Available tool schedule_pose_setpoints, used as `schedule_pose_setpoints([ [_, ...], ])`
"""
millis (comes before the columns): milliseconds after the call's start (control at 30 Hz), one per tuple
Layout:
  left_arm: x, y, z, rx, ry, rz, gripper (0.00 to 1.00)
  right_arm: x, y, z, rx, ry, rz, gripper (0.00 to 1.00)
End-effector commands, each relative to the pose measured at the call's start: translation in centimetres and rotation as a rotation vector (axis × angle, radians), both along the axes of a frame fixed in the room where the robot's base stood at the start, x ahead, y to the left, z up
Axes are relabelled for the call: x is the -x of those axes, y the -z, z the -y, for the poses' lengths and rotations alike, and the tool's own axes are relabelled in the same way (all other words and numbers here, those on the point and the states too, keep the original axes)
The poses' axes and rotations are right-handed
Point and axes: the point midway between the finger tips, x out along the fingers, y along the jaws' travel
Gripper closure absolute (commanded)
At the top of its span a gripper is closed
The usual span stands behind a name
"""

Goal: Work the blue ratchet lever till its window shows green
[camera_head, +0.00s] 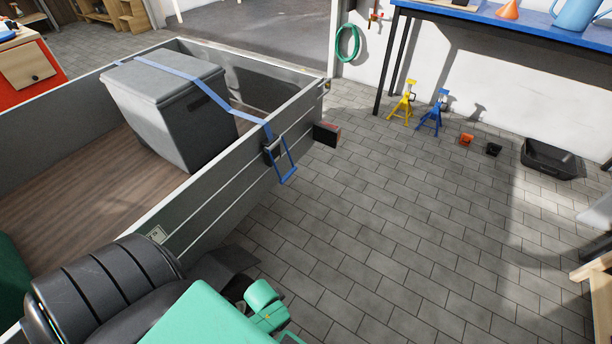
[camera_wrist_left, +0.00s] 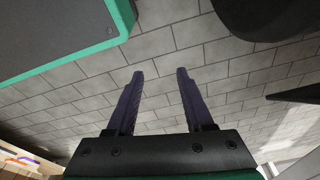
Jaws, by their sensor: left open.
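The blue ratchet lever (camera_head: 288,164) hangs on the outside of the trailer's side wall, below a dark ratchet body (camera_head: 272,151). Its window is too small to read, so I cannot tell its colour. A blue strap (camera_head: 205,88) runs from the ratchet over a grey lidded box (camera_head: 150,110) in the trailer. My left gripper (camera_wrist_left: 160,72) is open and empty in the left wrist view, with its dark fingers apart over grey paving. The lever does not show in that view. I cannot make out either gripper's fingers in the head view.
The trailer's side wall (camera_head: 222,175) borders clear paved floor (camera_head: 390,220). A dark, red-edged block (camera_head: 326,134) sticks out near the trailer's corner, close to the lever. Yellow (camera_head: 402,103) and blue (camera_head: 434,112) stands and a black tray (camera_head: 550,160) are farther off.

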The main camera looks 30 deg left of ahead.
Motion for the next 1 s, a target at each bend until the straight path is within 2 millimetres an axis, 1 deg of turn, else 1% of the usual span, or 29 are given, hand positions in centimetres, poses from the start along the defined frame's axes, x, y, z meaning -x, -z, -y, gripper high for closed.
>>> schedule_pose_setpoints([
  [33, -1.0, 1.5, 0.1, 0.001, -0.002, 0.011, 0.48, -1.0, 1.5, -0.1, -0.001, 0.002, 0.011, 0.5],
  [100, -2.2, 1.7, 0.3, 0.003, -0.005, 0.021, 0.48, -2.2, 1.6, -0.3, -0.003, 0.004, 0.021, 0.5],
  [300, -5.8, 1.6, 0.5, 0.013, -0.015, 0.07, 0.48, -5.7, 1.6, -1.0, -0.013, 0.008, 0.067, 0.5],
  [467, -7.9, 0.8, -0.1, 0.036, -0.022, 0.143, 0.48, -7.6, 0.9, -2.0, -0.037, 0.0, 0.129, 0.5],
  [567, -9.3, 0.2, -0.9, 0.068, -0.017, 0.232, 0.48, -8.5, 0.6, -3.3, -0.073, -0.019, 0.196, 0.5],
  [667, -11.7, -0.5, -2.4, 0.131, 0.003, 0.398, 0.48, -9.4, 0.9, -6.1, -0.156, -0.053, 0.31, 0.5],
  [700, -13.0, -1.6, -3.3, 0.164, 0.01, 0.49, 0.48, -9.8, 0.7, -7.6, -0.204, -0.069, 0.367, 0.5],
  [767, -14.7, -3.4, -4.6, 0.204, 0.002, 0.615, 0.48, -10.2, 0.4, -9.5, -0.267, -0.081, 0.44, 0.5],
  [800, -15.7, -4.6, -5.8, 0.225, -0.008, 0.697, 0.48, -10.4, 0.3, -10.8, -0.309, -0.085, 0.484, 0.5],
  [867, -17.1, -6.6, -7.7, 0.249, -0.034, 0.819, 0.48, -10.5, 0.3, -12.5, -0.369, -0.085, 0.549, 0.5],
  [900, -18.0, -8.0, -9.3, 0.26, -0.057, 0.903, 0.48, -10.4, 0.3, -13.5, -0.407, -0.082, 0.588, 0.5],
  [967, -19.1, -10.4, -11.9, 0.266, -0.099, 1.029, 0.48, -10.1, 0.3, -14.9, -0.463, -0.071, 0.644, 0.5],
  [1000, -19.7, -12.2, -13.8, 0.267, -0.13, 1.114, 0.48, -9.9, 0.2, -15.7, -0.498, -0.061, 0.682, 0.5],
])
